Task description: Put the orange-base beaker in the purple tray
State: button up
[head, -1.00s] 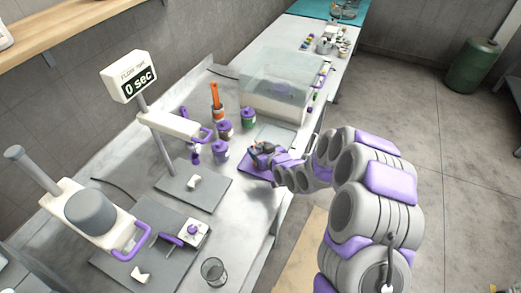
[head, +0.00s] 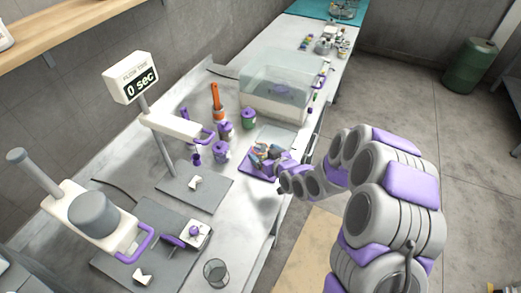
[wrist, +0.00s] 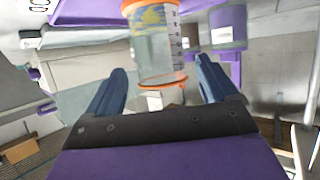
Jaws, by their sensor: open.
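The orange-base beaker (wrist: 156,48) is a clear cup with an orange base, an orange rim and a yellow patch. In the wrist view, which looks upside down, it stands between the tips of my gripper (wrist: 160,68). The jaws are spread with a visible gap on each side of it. In the head view, my gripper (head: 264,153) is over the purple tray (head: 257,172), and the fingers largely hide the beaker. The beaker appears to be at the tray, but its contact with the tray floor is not clear.
Purple-lidded jars (head: 220,150) stand left of the tray. A clear tank (head: 272,95) is behind it. A stand with a "0 sec" display (head: 131,78) and a glass beaker (head: 216,272) are on the left and front of the bench.

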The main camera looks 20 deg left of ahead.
jog(key=v, duration=0.8)
jog(key=shift+d+p, duration=0.2)
jog(key=shift+p, duration=0.2)
jog(key=shift+a, duration=0.1)
jog(key=s+d+r+m+g+h, duration=0.1)
jog(key=s+d+r+h, duration=0.2)
jog(key=d, duration=0.4)
jog(key=s+d+r+m+g+h, duration=0.2)
jog(key=s+d+h, duration=0.1)
jog(key=d, duration=0.5)
jog(key=s+d+r+m+g+h, duration=0.1)
jog(key=s+d+r+h, duration=0.25)
jog(key=d, duration=0.35)
jog(key=s+d+r+m+g, duration=0.2)
jog(key=s, duration=0.6)
jog(key=s+d+r+m+g, duration=0.2)
jog(key=s+r, duration=0.1)
jog(key=s, duration=0.6)
jog(key=s+d+r+m+g, duration=0.1)
jog(key=s+d+r+g, duration=0.1)
jog(key=s, duration=0.7)
jog(key=shift+d+r+m+g+h, duration=0.3)
jog(key=shift+m+h, duration=0.05)
jog(key=shift+m, duration=0.05)
